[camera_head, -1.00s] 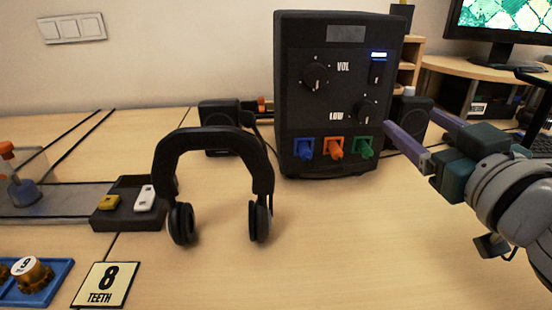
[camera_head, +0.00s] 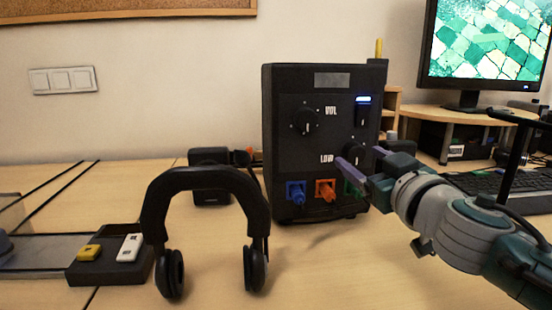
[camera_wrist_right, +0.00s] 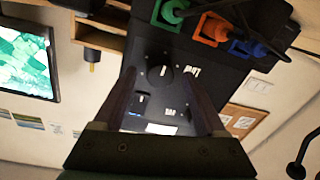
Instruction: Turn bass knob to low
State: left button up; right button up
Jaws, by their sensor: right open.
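The black control box (camera_head: 285,130) stands upright on the desk. Its upper knob (camera_head: 304,122) is by the VOL label. The lower knob, by the LOW label (camera_head: 326,159), is partly hidden by my right gripper in the head view. The right wrist view shows this lower knob (camera_wrist_right: 160,77) whole, with a white pointer mark. My right gripper (camera_head: 347,157) is open, its two purple fingers pointing at the box at the lower knob's height. In the wrist view the fingers lie either side of the knob; I cannot tell whether they touch it. My left gripper is not in view.
Blue (camera_head: 296,193), orange (camera_head: 325,190) and green (camera_wrist_right: 172,12) plugs stick out below the knob. Black headphones (camera_head: 206,182) stand in front of the box to the left. A keyboard (camera_head: 490,186) and monitor (camera_head: 490,45) are at the right.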

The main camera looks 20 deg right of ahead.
grip_shut()
dwell(0.7)
